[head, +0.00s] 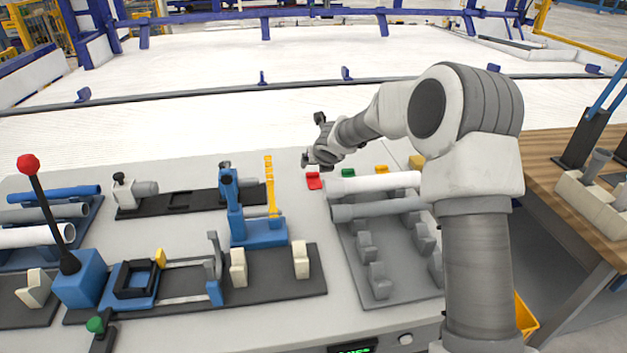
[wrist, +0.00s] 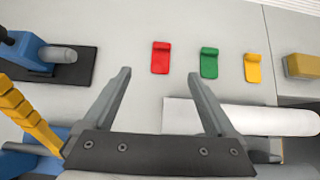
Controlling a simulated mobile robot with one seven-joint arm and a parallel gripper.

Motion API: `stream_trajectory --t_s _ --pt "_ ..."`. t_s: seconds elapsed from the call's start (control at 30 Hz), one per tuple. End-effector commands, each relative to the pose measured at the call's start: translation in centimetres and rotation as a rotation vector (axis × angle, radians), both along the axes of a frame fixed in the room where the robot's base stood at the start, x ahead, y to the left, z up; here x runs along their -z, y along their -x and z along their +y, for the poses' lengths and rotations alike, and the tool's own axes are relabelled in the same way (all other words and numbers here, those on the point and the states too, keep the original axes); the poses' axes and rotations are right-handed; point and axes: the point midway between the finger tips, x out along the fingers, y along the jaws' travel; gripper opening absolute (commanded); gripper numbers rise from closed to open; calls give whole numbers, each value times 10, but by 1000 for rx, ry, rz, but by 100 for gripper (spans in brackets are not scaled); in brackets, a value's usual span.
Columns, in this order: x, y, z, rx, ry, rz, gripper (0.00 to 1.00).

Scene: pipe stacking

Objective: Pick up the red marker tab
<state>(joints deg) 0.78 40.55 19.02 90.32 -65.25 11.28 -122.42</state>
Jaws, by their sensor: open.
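The red marker tab (head: 314,182) lies on the light grey bench top, just below my gripper (head: 308,163) in the head view. In the wrist view the red marker tab (wrist: 160,57) lies flat, ahead of and between the lines of the two fingers. My gripper (wrist: 162,75) is open and empty, with its fingers spread wide. The tab and the fingers appear apart. A green tab (wrist: 209,63) and a yellow tab (wrist: 252,68) lie in a row to the right of the red one.
A white pipe (head: 375,183) and a grey pipe (head: 375,209) lie on a grey rack at the right. A blue stand with a yellow strip (head: 270,187) is at the left. A tan block (wrist: 305,66) sits at the far right. Bare bench surrounds the red tab.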

Motion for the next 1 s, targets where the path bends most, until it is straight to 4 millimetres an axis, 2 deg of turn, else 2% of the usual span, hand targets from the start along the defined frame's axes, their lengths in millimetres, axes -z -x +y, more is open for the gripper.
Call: stream_trajectory --t_s 0.1,0.53,0.7,1.0 --pt "17 -13 3 0 -1 2 91" --pt "65 -61 12 4 -3 3 91" --pt "76 -74 15 4 -3 2 91" --pt "86 -84 15 4 -3 2 91"
